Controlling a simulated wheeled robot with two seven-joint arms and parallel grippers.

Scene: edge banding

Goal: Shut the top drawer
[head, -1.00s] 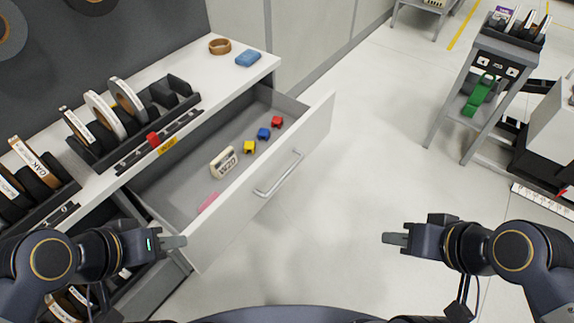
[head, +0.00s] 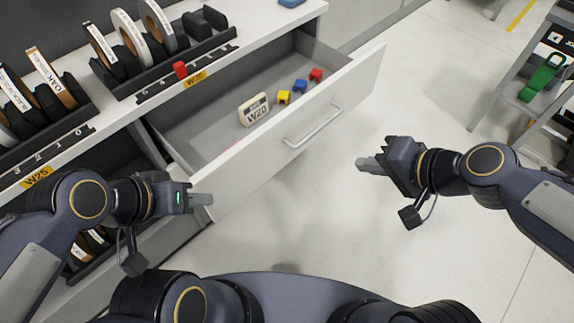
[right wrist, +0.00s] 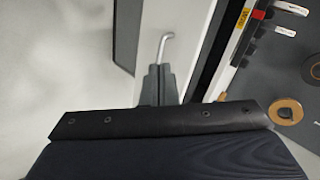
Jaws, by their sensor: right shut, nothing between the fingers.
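The top drawer (head: 330,110) stands pulled out from the bench in the head view, its white front facing me with a bar handle (head: 314,127). Inside lie a cream W20 block (head: 254,109) and small yellow, blue and red pieces. My right gripper (head: 366,164) is shut and empty, right of and below the handle, apart from the drawer front. In the right wrist view its fingers (right wrist: 160,84) overlap the lower end of the handle (right wrist: 165,45). My left gripper (head: 202,199) is by the drawer's near left corner; its fingers look closed together, with nothing seen between them.
The bench top carries black racks (head: 165,55) of edge-banding rolls and a red piece (head: 180,69). A grey cart (head: 520,85) with a green tape dispenser (head: 542,78) stands at right. Bare floor lies between the drawer and the cart.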

